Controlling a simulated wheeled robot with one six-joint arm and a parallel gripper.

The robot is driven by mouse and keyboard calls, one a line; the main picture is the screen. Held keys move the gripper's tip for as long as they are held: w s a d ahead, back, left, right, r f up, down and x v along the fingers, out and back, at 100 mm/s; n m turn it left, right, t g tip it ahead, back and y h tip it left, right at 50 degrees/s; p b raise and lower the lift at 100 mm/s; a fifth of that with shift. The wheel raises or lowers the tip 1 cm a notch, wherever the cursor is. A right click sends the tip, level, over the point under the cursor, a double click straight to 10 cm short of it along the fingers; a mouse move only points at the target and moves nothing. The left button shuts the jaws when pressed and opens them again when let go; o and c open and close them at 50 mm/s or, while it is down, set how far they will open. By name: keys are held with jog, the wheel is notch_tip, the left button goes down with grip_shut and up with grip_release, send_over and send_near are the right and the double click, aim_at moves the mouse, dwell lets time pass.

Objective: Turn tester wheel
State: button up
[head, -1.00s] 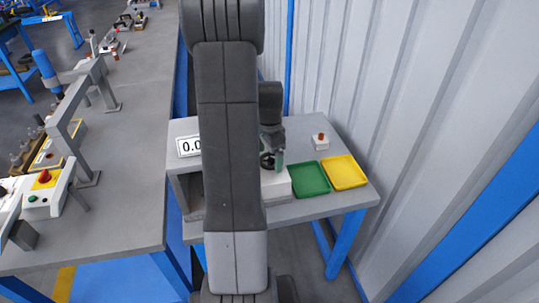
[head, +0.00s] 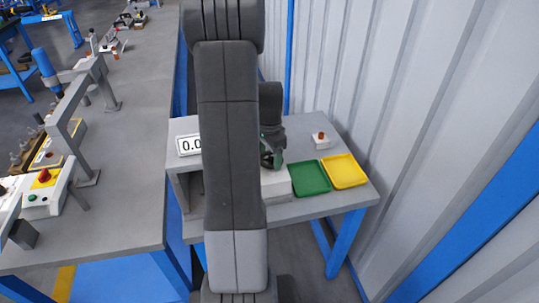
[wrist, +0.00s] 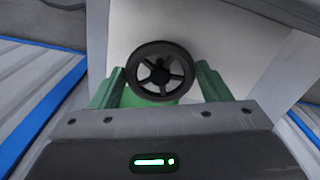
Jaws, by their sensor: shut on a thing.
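The tester wheel (wrist: 161,71) is a small black spoked wheel. In the wrist view it sits in front of a pale tester body (wrist: 215,45), between the green fingers of my gripper (wrist: 161,84). The gripper is shut on the wheel, with one finger at each side. In the head view my gripper (head: 272,159) is over the white block (head: 276,184) on the small grey table. My arm hides most of the tester there.
A green tray (head: 310,178) and a yellow tray (head: 344,171) lie right of the block. A small white box with a red button (head: 321,140) stands behind them. A corrugated wall (head: 430,120) bounds the right. A long grey workbench (head: 130,200) with equipment is at left.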

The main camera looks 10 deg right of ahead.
jog(key=n, duration=0.4)
jog(key=shift+b, duration=0.4)
jog(key=n, duration=0.3)
jog(key=shift+s+d+n+b, duration=0.1)
jog(key=shift+n+b, duration=0.2)
jog(key=n, duration=0.3)
jog(key=shift+d+n, duration=0.1)
jog(key=shift+n, duration=0.2)
jog(key=n, duration=0.3)
jog(key=shift+d+n+b, duration=0.1)
jog(key=shift+n+b, duration=0.2)
jog(key=shift+b, duration=0.05)
jog(key=n, duration=0.3)
jog(key=shift+d+n, duration=0.1)
jog(key=shift+n, duration=0.3)
jog(key=n, duration=0.3)
jog(key=shift+n, duration=0.3)
jog(key=n, duration=0.6)
jog(key=shift+d+b, duration=0.15)
jog(key=shift+b, duration=0.15)
jog(key=shift+w+n, duration=0.2)
jog(key=shift+n, duration=0.2)
